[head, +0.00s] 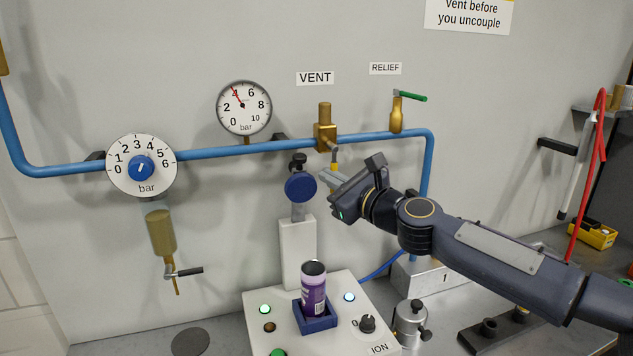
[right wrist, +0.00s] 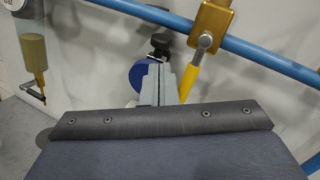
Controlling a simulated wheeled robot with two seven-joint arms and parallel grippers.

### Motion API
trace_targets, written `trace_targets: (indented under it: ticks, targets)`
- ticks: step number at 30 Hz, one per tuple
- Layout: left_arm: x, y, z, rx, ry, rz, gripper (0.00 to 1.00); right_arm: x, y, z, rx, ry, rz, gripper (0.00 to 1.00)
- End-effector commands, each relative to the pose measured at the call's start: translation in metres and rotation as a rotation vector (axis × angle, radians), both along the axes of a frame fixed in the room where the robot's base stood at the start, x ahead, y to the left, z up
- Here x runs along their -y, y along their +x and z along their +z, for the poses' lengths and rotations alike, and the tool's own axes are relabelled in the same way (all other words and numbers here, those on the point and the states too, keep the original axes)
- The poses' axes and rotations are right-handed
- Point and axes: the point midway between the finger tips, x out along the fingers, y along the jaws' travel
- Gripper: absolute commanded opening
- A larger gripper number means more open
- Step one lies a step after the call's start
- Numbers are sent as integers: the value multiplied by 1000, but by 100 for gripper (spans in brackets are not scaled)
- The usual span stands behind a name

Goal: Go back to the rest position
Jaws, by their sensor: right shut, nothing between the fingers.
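My right gripper (head: 326,179) reaches in from the right in the head view and is shut and empty. Its fingertips are near the yellow lever (head: 334,165) under the brass vent valve (head: 325,138). In the right wrist view the closed fingers (right wrist: 157,84) point at the wall. The yellow lever (right wrist: 188,84) hangs down just right of them, and I cannot tell whether they touch. The blue round knob (right wrist: 139,76) is partly hidden behind the fingers. My left gripper is not in view.
A purple can (head: 314,291) stands in a blue holder (head: 316,319) on the white panel (head: 262,299), below my gripper. A blue pipe (head: 220,149) runs along the wall with a regulator dial (head: 123,178), a gauge (head: 243,107) and a green-handled relief valve (head: 396,114).

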Motion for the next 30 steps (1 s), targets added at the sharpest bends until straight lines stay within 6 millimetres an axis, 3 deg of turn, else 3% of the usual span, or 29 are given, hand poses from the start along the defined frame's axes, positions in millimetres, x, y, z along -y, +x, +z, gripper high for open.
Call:
trace_targets:
  ticks: [4, 7, 11, 13, 17, 21, 27, 30]
  targets:
    - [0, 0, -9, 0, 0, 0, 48, 7, -12, -7, 3, -21, 5, 0]
    - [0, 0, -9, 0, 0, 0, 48, 4, -30, -13, 55, -139, 28, 0]
    - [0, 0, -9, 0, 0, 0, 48, 5, -72, -39, 203, -489, 91, 0]
    - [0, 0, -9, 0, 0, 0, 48, 17, -100, -63, 289, -728, 141, 0]
    - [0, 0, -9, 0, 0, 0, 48, 61, -152, -106, 409, -1138, 246, 0]
    - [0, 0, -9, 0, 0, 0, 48, 120, -212, -148, 479, -1482, 383, 0]
    - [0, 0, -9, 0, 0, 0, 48, 188, -305, -203, 539, -1764, 612, 0]
    - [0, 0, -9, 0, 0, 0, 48, 206, -344, -228, 574, -1821, 715, 0]
